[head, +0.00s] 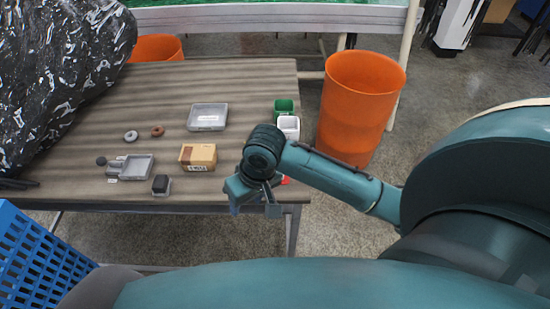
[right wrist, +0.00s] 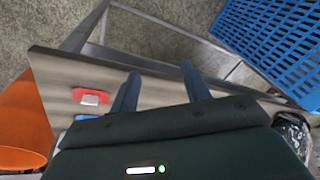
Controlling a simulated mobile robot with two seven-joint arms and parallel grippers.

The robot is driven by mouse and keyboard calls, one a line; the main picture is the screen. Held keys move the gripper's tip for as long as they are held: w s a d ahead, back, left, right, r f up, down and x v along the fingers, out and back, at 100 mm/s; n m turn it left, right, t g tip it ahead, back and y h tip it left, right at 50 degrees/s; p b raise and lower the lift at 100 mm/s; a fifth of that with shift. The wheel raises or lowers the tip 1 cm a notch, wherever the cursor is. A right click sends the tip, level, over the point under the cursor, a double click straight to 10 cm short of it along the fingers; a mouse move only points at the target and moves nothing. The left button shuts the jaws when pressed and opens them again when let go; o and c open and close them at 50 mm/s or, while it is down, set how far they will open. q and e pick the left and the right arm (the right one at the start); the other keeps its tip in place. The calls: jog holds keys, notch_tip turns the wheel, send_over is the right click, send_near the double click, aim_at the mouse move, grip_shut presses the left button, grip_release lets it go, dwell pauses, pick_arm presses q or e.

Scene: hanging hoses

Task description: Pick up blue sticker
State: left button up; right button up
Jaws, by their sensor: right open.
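A red container with something pale inside (right wrist: 90,97) sits on the table to the left of the fingers. In the head view my arm mostly hides this container, and only a red bit shows. My left gripper is not in view.
On the table (head: 80,193) are a cardboard box (head: 198,157), grey trays (head: 207,117), a black-topped block (head: 161,185), two rings, and green (head: 284,106) and white (head: 289,125) containers. An orange bin (head: 360,105) stands right of it, a blue crate (head: 38,258) at the near left.

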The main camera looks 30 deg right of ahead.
jog(key=w+d+r+m+g+h, duration=0.2)
jog(key=w+d+r+m, duration=0.75)
jog(key=d, duration=0.55)
jog(key=shift+n, duration=0.75)
jog(key=f, duration=0.4)
jog(key=w+f, duration=0.1)
jog(key=f, duration=0.3)
jog(key=f+b, duration=0.1)
jog(key=f, duration=0.3)
jog(key=shift+w+f, duration=0.15)
jog(key=shift+w, duration=0.15)
grip_shut()
